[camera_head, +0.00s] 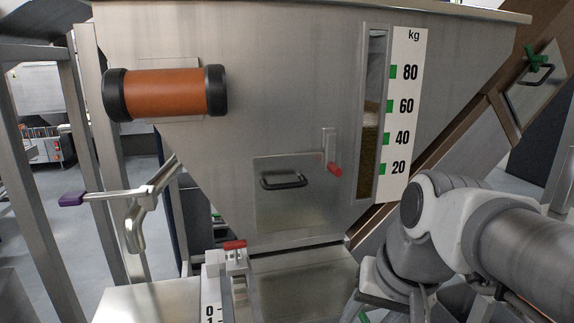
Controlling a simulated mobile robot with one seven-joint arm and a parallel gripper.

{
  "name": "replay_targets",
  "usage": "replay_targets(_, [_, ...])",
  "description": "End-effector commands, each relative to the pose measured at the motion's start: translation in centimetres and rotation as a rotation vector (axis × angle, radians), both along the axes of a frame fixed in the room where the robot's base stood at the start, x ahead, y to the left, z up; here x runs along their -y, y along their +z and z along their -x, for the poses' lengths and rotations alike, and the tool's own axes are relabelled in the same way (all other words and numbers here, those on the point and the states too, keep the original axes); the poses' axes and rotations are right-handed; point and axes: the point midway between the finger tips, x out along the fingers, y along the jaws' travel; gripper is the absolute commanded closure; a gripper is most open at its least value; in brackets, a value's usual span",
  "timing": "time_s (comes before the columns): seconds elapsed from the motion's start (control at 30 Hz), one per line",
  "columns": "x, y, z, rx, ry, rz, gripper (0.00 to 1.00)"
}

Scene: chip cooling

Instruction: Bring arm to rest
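My arm, with pale grey and dark grey links, reaches in from the right edge and bends down at the lower right, in front of the hopper's lower right side. What looks like my gripper (385,307) is at the bottom edge, below the bent link. Its fingertips are cut off by the frame, so I cannot tell whether it is open or shut, and nothing is seen held in it.
A steel hopper (285,110) with a kg scale (402,115), an orange cylinder (163,92), a handled hatch (290,205) and a red-tipped latch (333,168) fills the middle. A purple-ended lever (72,199) sticks out left. A red-handled clamp (235,246) stands below. A sloping chute (460,140) lies right.

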Motion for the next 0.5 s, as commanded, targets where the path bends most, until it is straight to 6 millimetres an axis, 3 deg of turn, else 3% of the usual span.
replay_targets(0.3, [3.3, -0.8, 3.8, 0.225, 0.183, 0.221, 0.50])
replay_targets(0.37, [3.3, 1.6, 3.6, 0.220, 0.183, 0.220, 0.50])
replay_targets(0.5, [3.2, 4.6, 3.6, 0.216, 0.180, 0.218, 0.50])
